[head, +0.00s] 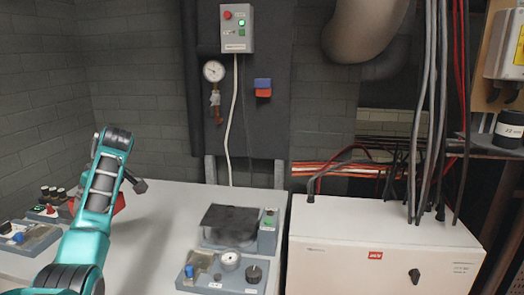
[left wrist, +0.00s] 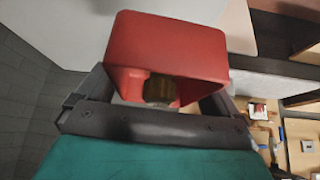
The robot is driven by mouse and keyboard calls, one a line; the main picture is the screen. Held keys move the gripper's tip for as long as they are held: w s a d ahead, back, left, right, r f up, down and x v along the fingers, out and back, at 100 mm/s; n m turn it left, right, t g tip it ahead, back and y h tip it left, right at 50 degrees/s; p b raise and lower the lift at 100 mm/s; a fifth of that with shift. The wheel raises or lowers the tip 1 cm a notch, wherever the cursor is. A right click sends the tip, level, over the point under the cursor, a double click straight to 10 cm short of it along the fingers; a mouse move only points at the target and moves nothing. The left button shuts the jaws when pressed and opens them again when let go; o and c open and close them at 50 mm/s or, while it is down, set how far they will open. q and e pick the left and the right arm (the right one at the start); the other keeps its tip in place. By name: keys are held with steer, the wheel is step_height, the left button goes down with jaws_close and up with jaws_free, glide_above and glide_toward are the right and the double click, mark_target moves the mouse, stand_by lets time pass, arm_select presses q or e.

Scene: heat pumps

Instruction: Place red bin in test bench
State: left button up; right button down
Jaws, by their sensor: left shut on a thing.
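My left gripper (left wrist: 152,100) is shut on a red bin (left wrist: 166,42), which fills the upper middle of the left wrist view. A dark, yellowish round shape (left wrist: 160,90) shows at the bin's lower opening; I cannot tell what it is. In the head view the bin (head: 119,204) is a small red patch mostly hidden behind my left arm, over the left part of the white bench (head: 155,240). I cannot tell whether it touches the bench. My right gripper is in neither view.
Grey test units (head: 228,272) and a dark-topped device (head: 230,221) stand on the bench's right part. Another unit with knobs (head: 28,238) is at left. A white cabinet (head: 375,255) with cables stands right. Small blue and red holders (head: 263,88) hang on the back panel.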

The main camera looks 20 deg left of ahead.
arm_select(q)
steer(key=w+d+f+m+t+h, duration=0.1)
steer(key=w+d+f+m+t, duration=0.15)
steer(key=w+d+m, duration=0.4)
steer(key=w+d+f+m+t, duration=0.15)
steer(key=w+d+f, duration=0.25)
steer(key=d, duration=0.5)
steer(key=s+d+m+t+h, duration=0.1)
steer(key=s+d+m+h, duration=0.2)
steer(key=s+d+m, duration=0.2)
steer(key=s+d+r+m+t+h, duration=0.1)
steer(key=s+d+m+t+h, duration=0.1)
steer(key=s+d+m, duration=0.4)
steer(key=s+d, duration=0.5)
steer(key=d, duration=0.8)
steer(key=shift+s+d+r+h, duration=0.15)
steer(key=shift+d+h, duration=0.05)
steer(key=shift+h, duration=0.2)
steer(key=shift+a, duration=0.1)
